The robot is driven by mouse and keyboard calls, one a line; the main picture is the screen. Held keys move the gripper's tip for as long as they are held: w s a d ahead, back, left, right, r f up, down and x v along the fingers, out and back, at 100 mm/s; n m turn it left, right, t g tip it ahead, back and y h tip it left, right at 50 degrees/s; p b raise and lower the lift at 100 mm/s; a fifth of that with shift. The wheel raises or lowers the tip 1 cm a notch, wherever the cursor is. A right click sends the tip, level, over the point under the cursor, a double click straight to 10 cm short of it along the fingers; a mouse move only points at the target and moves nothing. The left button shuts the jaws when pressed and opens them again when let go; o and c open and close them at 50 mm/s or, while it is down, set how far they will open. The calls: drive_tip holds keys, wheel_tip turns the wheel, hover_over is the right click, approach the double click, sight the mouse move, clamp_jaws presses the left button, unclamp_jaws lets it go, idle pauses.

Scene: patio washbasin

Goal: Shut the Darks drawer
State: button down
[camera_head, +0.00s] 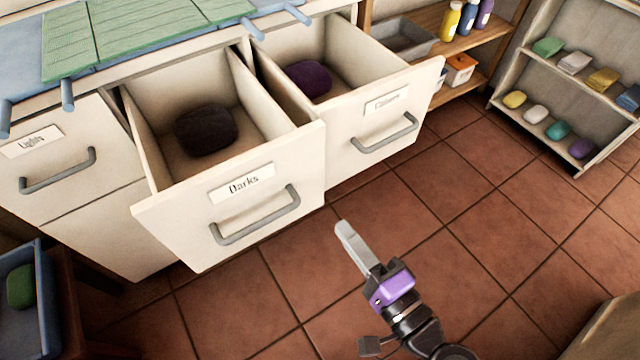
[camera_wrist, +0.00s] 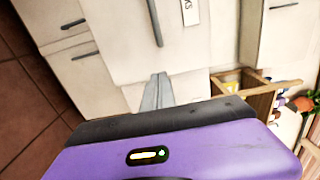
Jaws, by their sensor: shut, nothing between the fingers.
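The Darks drawer (camera_head: 290,150) is pulled out, with a dark bundle (camera_head: 205,130) lying inside. Its front has a grey bar handle (camera_head: 255,215) and a "Darks" label (camera_head: 242,184). My gripper (camera_head: 343,228) is shut and empty, in front of the drawer's right part and apart from it in the head view. In the wrist view my gripper (camera_wrist: 159,78) points toward a pale drawer front (camera_wrist: 125,60) with a grey handle (camera_wrist: 155,22) and a cut-off label. I cannot tell the exact gap there.
The Colours drawer (camera_head: 345,125) to the right is also open, with a purple bundle (camera_head: 308,80) inside. The Lights drawer (camera_head: 60,160) is shut. A shelf of coloured bundles (camera_head: 570,100) stands at right. The tiled floor (camera_head: 480,240) is clear between.

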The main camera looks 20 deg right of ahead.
sight(306, 180)
drive_tip(key=p+x, duration=0.3)
drive_tip(key=x, duration=0.8)
drive_tip(key=shift+s+p, duration=0.1)
drive_tip(key=shift+p, duration=0.3)
